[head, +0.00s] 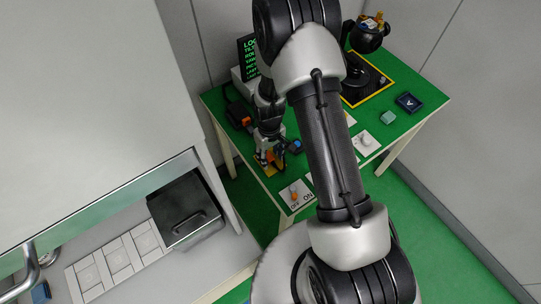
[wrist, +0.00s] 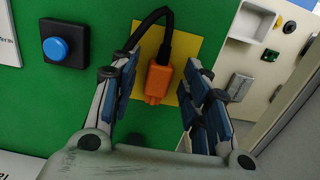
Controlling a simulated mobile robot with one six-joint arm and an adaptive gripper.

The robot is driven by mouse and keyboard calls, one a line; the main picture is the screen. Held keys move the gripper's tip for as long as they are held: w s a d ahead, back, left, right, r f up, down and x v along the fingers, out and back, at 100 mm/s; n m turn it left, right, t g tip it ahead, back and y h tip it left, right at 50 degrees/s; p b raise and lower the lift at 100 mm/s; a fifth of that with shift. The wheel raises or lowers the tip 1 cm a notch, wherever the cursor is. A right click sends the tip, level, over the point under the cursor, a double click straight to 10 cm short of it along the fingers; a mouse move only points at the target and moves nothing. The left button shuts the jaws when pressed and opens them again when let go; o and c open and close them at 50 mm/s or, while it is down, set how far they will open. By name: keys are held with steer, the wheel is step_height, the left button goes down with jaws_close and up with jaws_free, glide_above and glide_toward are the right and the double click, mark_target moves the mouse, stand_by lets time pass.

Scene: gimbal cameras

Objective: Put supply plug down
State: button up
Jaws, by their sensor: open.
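The orange supply plug (wrist: 158,80) lies on a yellow patch (wrist: 188,30) on the green table, with its black cable running up and left. My gripper (wrist: 165,88) is open, with its blue-padded fingers apart on either side of the plug. A gap shows between the plug and the right finger. In the head view my gripper (head: 268,154) is low over the near left part of the green table (head: 330,170), and the plug is mostly hidden there by the fingers.
A blue push button (wrist: 56,49) on a black box sits left of the plug. An on/off switch plate (head: 295,193) is at the table's near corner. A screen (head: 249,58) and a black camera gimbal (head: 367,38) stand farther back. A grey cabinet (head: 90,90) is at left.

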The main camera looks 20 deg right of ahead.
step_height(320, 180, up, 12)
steer(key=p, duration=0.3)
step_height(320, 180, up, 11)
steer(key=t, duration=0.1)
glide_above(270, 157)
steer(key=s, duration=0.2)
steer(key=s+r+m+t, duration=0.3)
steer(key=s+r+t, duration=0.1)
steer(key=s+r, duration=1.4)
steer(key=shift+s+r+m, duration=0.2)
steer(key=shift+s+m, duration=0.1)
steer(key=shift+s, duration=0.55)
steer(key=shift+f+b, duration=1)
steer(key=shift+b, duration=0.15)
